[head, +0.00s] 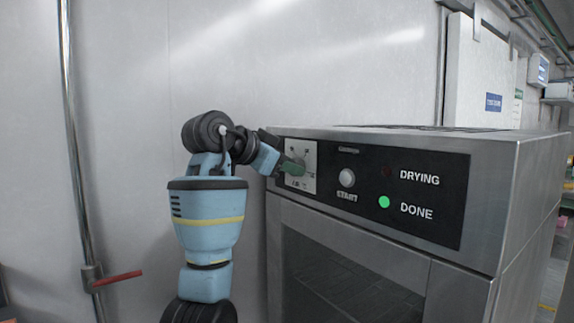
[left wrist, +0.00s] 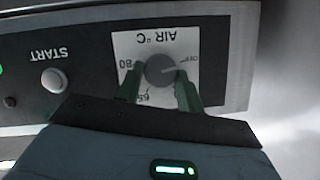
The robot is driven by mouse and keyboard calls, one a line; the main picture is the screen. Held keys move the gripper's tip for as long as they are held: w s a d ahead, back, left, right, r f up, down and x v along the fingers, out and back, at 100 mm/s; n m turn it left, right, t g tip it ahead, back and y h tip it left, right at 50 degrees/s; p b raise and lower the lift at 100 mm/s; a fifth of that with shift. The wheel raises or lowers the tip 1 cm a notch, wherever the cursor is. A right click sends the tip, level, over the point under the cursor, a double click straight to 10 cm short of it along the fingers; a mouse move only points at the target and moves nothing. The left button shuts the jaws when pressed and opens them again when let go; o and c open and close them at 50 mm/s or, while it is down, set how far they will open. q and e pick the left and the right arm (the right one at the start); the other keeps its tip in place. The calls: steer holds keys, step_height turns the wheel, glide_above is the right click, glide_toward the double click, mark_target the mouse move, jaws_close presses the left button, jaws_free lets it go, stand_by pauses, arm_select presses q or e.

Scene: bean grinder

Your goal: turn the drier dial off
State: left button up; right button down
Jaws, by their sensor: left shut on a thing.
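The drier (head: 478,205) is a metal cabinet with a dark control panel. Its dial sits on a white plate (head: 308,158) at the panel's left end and is mostly hidden by my gripper in the head view. In the left wrist view the round grey dial (left wrist: 160,70) shows on the plate, which reads AIR °C with 80 and OFF marks, upside down. A pale pointer line on the dial runs toward the OFF mark. My left gripper (head: 293,167) is shut on the dial, with its green fingers (left wrist: 160,88) on either side of it. My right gripper is not in view.
Right of the dial are a START button (head: 347,178), an unlit DRYING lamp (head: 386,172) and a green lit DONE lamp (head: 384,202). The drier's dark window (head: 350,285) is below. A wall pipe with a red lever (head: 118,278) stands at left.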

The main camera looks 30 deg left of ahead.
arm_select(q)
steer(key=shift+n, duration=0.4)
steer(key=o, duration=1)
steer(key=v, duration=0.8)
steer(key=shift+w+a, duration=0.1)
steer(key=shift+w, duration=0.05)
